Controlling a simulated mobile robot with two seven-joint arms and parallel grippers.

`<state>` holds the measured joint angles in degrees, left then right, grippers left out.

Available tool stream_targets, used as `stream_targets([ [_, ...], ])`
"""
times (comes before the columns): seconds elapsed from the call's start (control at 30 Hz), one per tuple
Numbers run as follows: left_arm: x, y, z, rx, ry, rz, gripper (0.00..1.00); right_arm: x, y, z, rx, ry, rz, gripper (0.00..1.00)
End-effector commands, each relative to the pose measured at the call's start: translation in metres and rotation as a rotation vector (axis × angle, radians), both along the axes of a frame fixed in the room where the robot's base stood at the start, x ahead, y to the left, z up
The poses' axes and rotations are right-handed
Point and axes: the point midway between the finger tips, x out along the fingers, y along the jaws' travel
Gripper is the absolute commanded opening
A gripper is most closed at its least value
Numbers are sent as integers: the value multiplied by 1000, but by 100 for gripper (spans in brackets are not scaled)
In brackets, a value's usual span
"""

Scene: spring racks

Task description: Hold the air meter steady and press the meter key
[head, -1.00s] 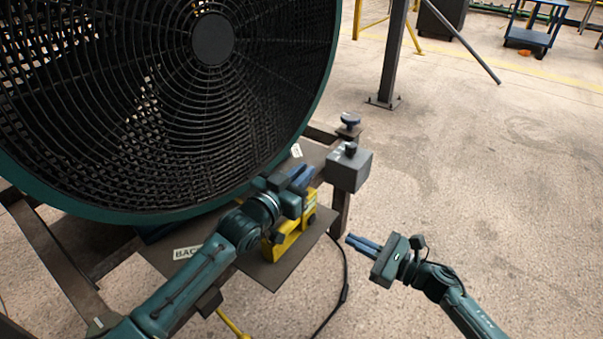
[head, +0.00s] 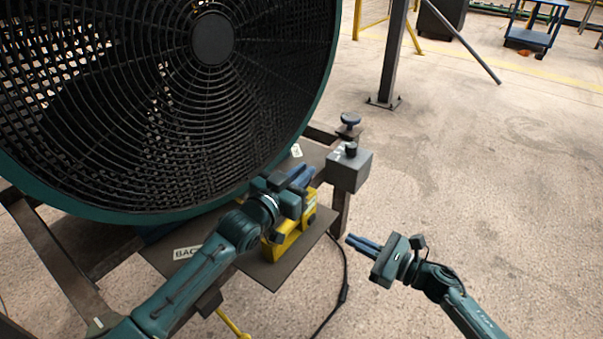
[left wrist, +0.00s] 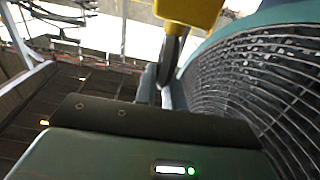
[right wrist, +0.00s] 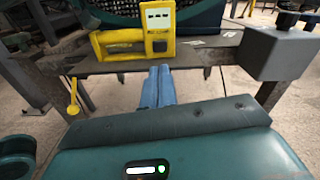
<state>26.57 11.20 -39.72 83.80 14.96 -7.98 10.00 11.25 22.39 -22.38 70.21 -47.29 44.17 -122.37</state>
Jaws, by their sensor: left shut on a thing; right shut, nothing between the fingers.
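The yellow air meter (head: 291,240) stands on the dark plate in front of the big fan. My right gripper (head: 362,244) is shut and empty, apart from the meter, right of the plate.
The large round fan grille (head: 170,110) fills the upper left. A grey box with a dark knob (head: 348,170) is on the frame right of the meter. A black cable (head: 343,290) hangs below. Open floor lies to the right.

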Motion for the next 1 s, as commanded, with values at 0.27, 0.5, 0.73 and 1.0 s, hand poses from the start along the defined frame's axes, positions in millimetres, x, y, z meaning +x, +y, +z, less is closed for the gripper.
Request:
stream_targets([
  [0.27,0,0,-1,1,1,0,0,2,1,0,-16,3,-12,0],
  [0.5,0,0,-1,1,1,0,0,13,10,-2,-145,19,-139,0],
  [0.73,0,0,-1,1,1,0,0,12,11,-1,-284,25,-338,0],
  [1.0,0,0,-1,1,1,0,0,-3,3,3,-362,24,-518,0],
])
